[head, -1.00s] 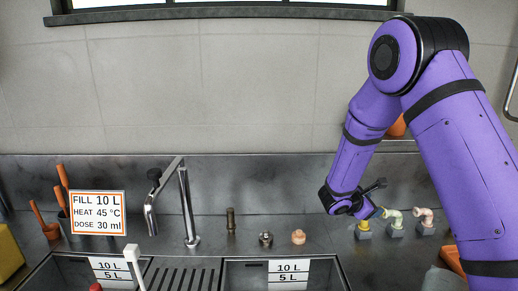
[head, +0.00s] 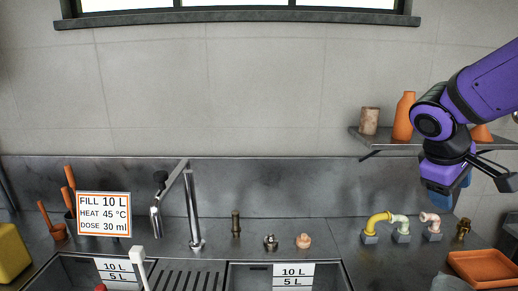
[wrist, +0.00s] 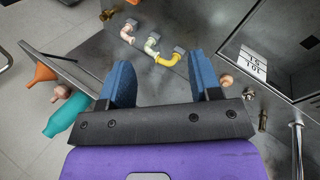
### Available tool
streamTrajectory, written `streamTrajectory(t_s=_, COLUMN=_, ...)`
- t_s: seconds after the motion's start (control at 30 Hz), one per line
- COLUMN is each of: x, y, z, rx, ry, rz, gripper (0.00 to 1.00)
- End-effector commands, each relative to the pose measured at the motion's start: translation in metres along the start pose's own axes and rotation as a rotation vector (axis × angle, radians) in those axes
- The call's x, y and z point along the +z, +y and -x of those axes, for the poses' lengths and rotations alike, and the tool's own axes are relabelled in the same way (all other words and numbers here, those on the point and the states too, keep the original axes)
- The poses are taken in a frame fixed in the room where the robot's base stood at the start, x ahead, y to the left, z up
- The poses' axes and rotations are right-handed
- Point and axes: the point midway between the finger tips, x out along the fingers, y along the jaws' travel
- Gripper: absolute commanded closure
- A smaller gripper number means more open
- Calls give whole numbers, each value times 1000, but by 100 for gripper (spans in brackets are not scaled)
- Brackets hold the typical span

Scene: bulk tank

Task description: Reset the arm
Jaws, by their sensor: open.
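My purple arm reaches in from the right side of the head view. My gripper (head: 440,200) hangs in front of the shelf's right part, above the counter, and its far finger is partly hidden. In the wrist view my gripper (wrist: 165,85) shows two blue fingers spread wide apart with nothing between them. Beyond the fingers lie the yellow pipe fitting (wrist: 168,60), the cream fitting (wrist: 152,44) and the pink fitting (wrist: 129,32) on the counter, all apart from the gripper.
A wall shelf (head: 385,144) holds a beaker (head: 369,121) and an orange bottle (head: 404,116) close to my arm. An orange tray (head: 480,267) sits at the right. Open air fills the middle.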

Motion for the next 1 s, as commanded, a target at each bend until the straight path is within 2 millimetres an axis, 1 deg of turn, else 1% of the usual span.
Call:
streamTrajectory(t_s=0.03, x=12, y=-4, z=10, rx=-27, ry=32, rz=-52, gripper=42)
streamTrajectory(t_s=0.2, x=41, y=-24, z=36, rx=-132, ry=133, rz=-213, gripper=42)
streamTrajectory(t_s=0.4, x=71, y=-52, z=64, rx=-258, ry=259, rz=-384, gripper=42)
streamTrajectory(t_s=0.5, x=83, y=-64, z=76, rx=-315, ry=317, rz=-456, gripper=42)
streamTrajectory(t_s=0.6, x=91, y=-74, z=85, rx=-359, ry=363, rz=-508, gripper=42)
streamTrajectory(t_s=0.73, x=96, y=-81, z=91, rx=-395, ry=397, rz=-547, gripper=42)
streamTrajectory(t_s=1.0, x=98, y=-83, z=93, rx=-404, ry=406, rz=-557, gripper=42)
